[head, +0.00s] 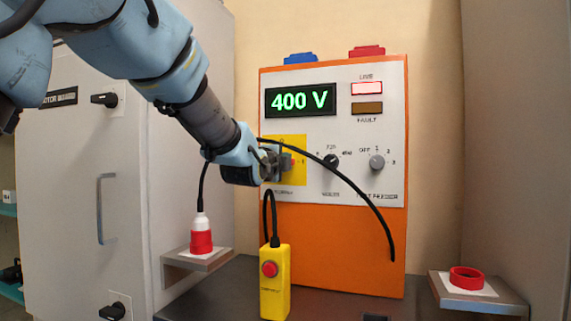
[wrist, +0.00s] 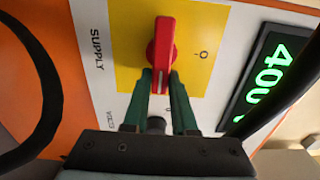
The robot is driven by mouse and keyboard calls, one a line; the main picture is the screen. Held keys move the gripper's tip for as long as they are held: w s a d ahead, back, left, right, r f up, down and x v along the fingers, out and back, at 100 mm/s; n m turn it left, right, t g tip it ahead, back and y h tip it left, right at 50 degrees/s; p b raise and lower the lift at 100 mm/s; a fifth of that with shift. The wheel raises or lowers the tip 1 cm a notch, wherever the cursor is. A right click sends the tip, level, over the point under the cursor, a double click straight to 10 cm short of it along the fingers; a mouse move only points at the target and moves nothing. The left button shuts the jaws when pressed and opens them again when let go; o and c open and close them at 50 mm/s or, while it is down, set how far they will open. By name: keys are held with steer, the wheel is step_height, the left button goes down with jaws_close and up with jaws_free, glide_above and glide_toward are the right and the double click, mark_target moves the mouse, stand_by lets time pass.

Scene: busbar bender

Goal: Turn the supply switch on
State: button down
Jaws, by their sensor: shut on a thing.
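The supply switch has a red handle (wrist: 163,42) on a yellow plate (wrist: 125,50), with "SUPPLY" printed beside it in the wrist view. My gripper (wrist: 161,76) is shut on the lower end of the handle in that view, one green finger on each side. The handle lies along the picture's vertical, and the "O" mark is off to its right. In the head view my gripper (head: 284,163) is at the yellow plate (head: 292,141) and hides most of the handle. The display (head: 300,101) reads 400 V and the LIVE lamp (head: 367,88) is lit pale red.
A voltage knob (head: 331,160) and a test feeder knob (head: 377,162) sit right of my gripper. A black cable (head: 362,192) crosses the panel. A yellow pendant (head: 274,282) hangs below. A red-white plug (head: 201,235) and a red ring (head: 466,279) are on side shelves.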

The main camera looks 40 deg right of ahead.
steer(key=c, duration=0.7)
jaws_free()
steer(key=b+v, duration=0.1)
steer(key=v, duration=1)
steer(key=shift+b, duration=0.35)
